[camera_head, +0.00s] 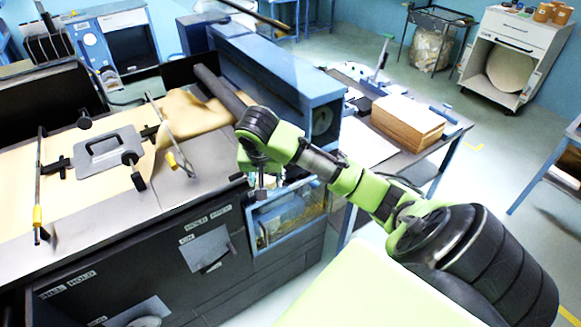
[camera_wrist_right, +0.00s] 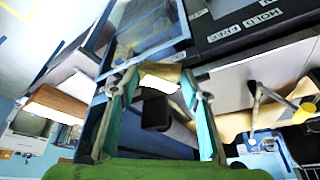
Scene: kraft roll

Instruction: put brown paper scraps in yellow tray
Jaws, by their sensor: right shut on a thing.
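My right gripper (camera_head: 262,185) is over the front right corner of the dark machine, above a blue-framed clear bin. In the right wrist view, my right gripper (camera_wrist_right: 158,82) has its teal fingers on either side of a small brown paper scrap (camera_wrist_right: 160,76) and is shut on it. In the head view the scrap is too small or hidden to make out. The blue-framed bin (camera_head: 290,220) has yellowish-brown content behind its window. I cannot make out a yellow tray for certain. My left gripper is not in view.
Crumpled brown paper (camera_head: 190,115) lies on the machine top beside a dark roller. A grey handled plate (camera_head: 108,150) and upright rods stand to the left. A side table holds a brown paper stack (camera_head: 407,122).

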